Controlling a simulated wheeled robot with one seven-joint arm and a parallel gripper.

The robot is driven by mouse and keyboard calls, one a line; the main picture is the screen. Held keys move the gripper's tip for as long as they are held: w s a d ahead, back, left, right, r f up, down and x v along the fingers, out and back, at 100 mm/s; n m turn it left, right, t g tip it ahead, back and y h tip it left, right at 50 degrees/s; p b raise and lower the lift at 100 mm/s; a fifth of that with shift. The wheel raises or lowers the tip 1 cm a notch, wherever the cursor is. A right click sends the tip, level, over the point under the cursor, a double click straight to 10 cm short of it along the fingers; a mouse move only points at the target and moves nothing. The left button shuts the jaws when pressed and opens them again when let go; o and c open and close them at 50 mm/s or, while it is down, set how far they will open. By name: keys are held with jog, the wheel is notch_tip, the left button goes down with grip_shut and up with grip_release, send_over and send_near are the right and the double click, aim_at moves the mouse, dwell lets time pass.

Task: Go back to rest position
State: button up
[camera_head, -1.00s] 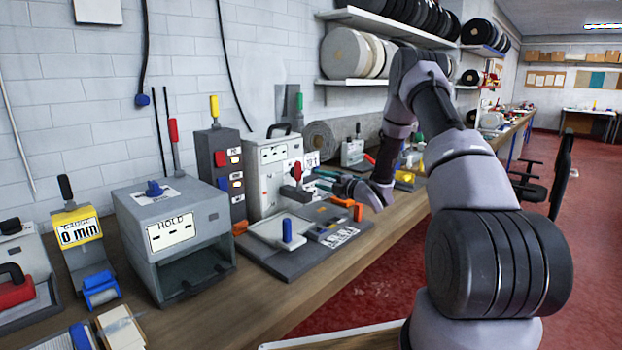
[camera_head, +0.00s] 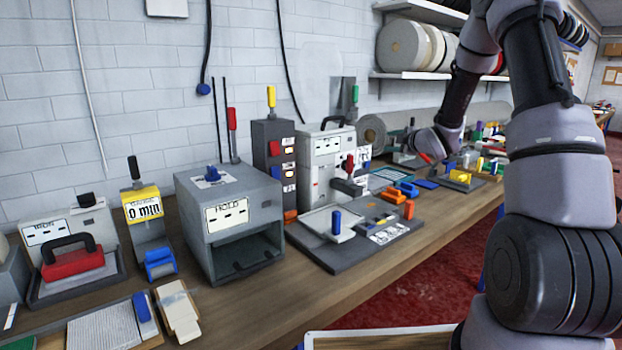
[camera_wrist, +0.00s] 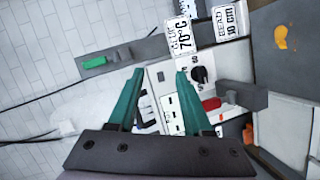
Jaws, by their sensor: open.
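My gripper (camera_wrist: 160,73) shows in the wrist view with two teal fingers spread apart and nothing between them. Behind the fingers is the white-and-grey machine (camera_wrist: 170,108) with a black dial, a red lever and a 70°C label. In the head view my arm comes in from the right, and its dark wrist end hangs over the far part of the bench, right of that machine (camera_head: 321,160). The fingertips are too small to make out clearly there.
Shelves with rolls (camera_head: 405,45) hang behind my arm. Red floor lies to the right.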

jog(key=s+d+r+m+g+h, duration=0.25)
jog(key=s+r+m+h, duration=0.35)
jog(key=s+r+m, duration=1)
jog(key=s+a+m+g+y, duration=0.1)
jog(key=s+a+m+g, duration=0.1)
jog(key=s, duration=1.2)
jog(key=s+a+m+g+y, duration=0.2)
jog(key=s+a+m+g, duration=0.1)
jog(key=s, duration=1.1)
jog(key=shift+s+a+f+m, duration=0.15)
jog(key=shift+a+f+m, duration=0.45)
jog(key=shift+a, duration=0.6)
jog(key=shift+r, duration=0.15)
